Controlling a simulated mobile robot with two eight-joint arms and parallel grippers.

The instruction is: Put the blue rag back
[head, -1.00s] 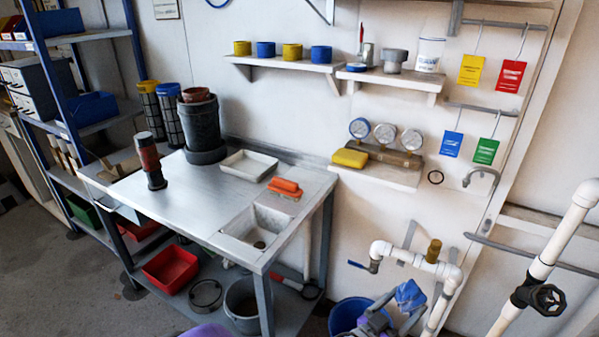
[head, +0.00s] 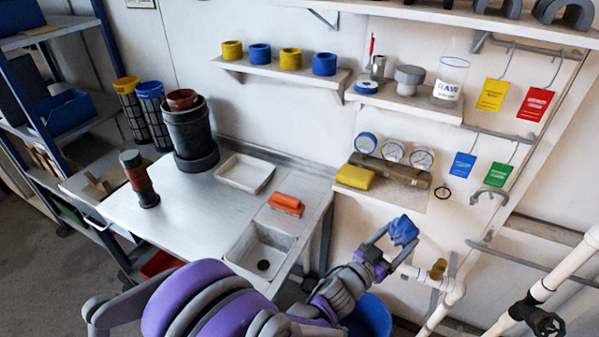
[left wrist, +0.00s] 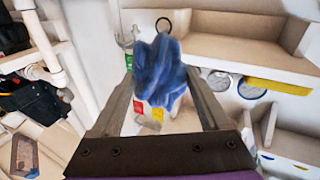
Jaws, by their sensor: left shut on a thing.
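The crumpled blue rag (head: 404,229) is held between the fingers of my left gripper (head: 391,243), in front of the wall below the gauges. In the left wrist view the rag (left wrist: 158,72) sits between the two grey fingers of my gripper (left wrist: 160,95), clear of any surface. A blue bucket (head: 372,318) stands below my left arm, partly hidden by it. My right gripper is not in view.
White pipes (head: 445,290) run close on the right. The metal bench (head: 190,215) carries a white tray (head: 245,173) and an orange brush (head: 287,203).

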